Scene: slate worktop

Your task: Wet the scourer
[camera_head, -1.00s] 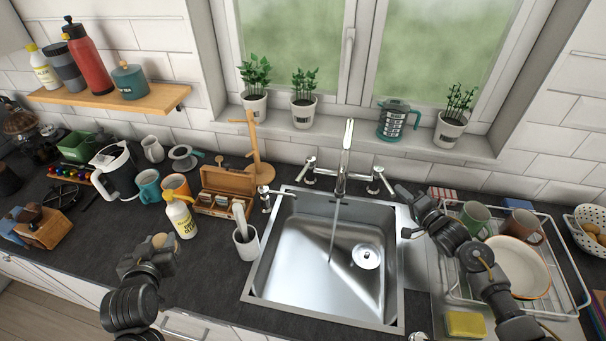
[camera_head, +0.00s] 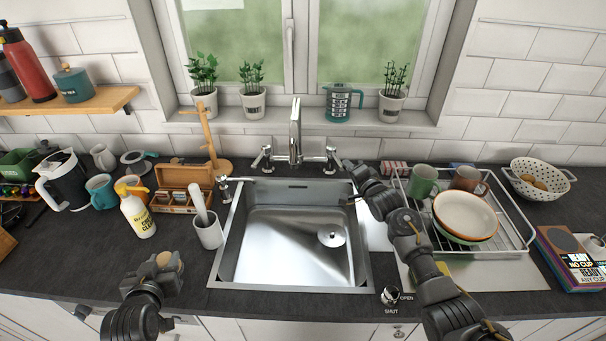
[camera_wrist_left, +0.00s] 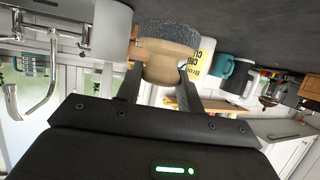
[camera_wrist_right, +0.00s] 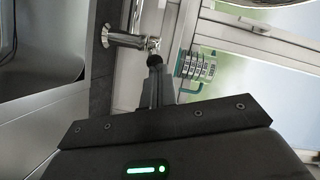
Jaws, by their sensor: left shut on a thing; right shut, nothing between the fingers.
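The scourer (camera_wrist_left: 168,48) has a tan wooden handle and a dark grey rough head. My left gripper (camera_head: 158,270) is shut on it, over the worktop left of the sink; it is partly hidden in the head view. The steel sink (camera_head: 290,262) stands at the centre, with no water stream visible under the tap spout (camera_head: 295,135). My right gripper (camera_head: 346,165) is shut and empty, close by the right tap handle (camera_head: 331,160). In the right wrist view its fingertips (camera_wrist_right: 155,62) are beside that handle; I cannot tell if they touch.
A dish rack (camera_head: 510,230) with mugs and bowls is on the right. A drain knob (camera_head: 391,295) sits at the sink's front right corner.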

